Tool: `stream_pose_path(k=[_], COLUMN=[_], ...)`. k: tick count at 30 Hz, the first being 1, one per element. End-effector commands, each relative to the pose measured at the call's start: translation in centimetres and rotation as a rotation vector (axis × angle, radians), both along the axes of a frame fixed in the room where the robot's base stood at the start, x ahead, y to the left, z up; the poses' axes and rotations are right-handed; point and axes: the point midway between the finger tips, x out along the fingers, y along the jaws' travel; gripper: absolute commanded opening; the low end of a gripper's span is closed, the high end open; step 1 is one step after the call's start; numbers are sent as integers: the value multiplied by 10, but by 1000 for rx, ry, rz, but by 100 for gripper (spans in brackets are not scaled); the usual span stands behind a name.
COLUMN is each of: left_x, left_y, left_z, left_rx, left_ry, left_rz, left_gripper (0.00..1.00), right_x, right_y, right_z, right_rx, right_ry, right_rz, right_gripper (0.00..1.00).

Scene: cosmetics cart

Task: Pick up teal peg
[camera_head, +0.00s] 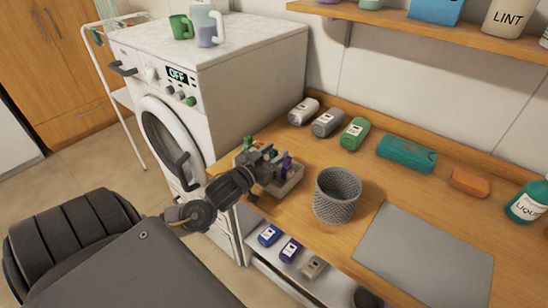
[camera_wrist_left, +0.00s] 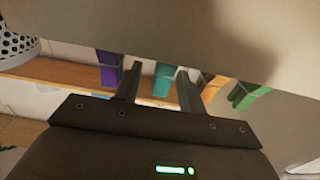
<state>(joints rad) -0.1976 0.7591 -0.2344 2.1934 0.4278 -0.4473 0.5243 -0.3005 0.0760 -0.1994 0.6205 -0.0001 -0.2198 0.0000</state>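The teal peg (camera_wrist_left: 163,80) shows in the left wrist view between the two fingers of my left gripper (camera_wrist_left: 158,78). The fingers are apart, with a gap beside the peg; I cannot tell how far the peg reaches between them. In the head view my left gripper (camera_head: 270,163) is over the small peg tray (camera_head: 290,184) and hides much of it. A purple peg (camera_wrist_left: 108,72) is left of the fingers in the wrist view. An orange peg (camera_wrist_left: 212,87) and a green peg (camera_wrist_left: 247,95) are to their right. My right gripper is not in view.
A grey mesh cup (camera_head: 337,196) stands just right of the tray. The washing machine (camera_head: 205,85) rises behind and left. Several bottles, including a green one (camera_head: 354,134), line the back of the wooden counter. A grey mat (camera_head: 425,258) lies at the right.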

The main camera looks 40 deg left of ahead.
Motion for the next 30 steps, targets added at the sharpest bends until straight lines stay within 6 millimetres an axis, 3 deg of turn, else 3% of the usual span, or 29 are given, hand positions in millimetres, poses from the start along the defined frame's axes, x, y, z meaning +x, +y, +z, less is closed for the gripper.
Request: stream_pose_path(k=[2,11,23,30], left_x=[0,0,0,0], left_y=[0,0,0,0], left_z=[0,0,3,29], left_rx=[0,0,0,1], left_ry=[0,0,-2,-6], left_rz=[0,0,0,-1], left_gripper=[40,1,0,0], right_x=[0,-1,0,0], right_y=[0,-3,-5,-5], right_z=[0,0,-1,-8], right_rx=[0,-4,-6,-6], right_ry=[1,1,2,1], right_rz=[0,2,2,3], right_gripper=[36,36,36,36])
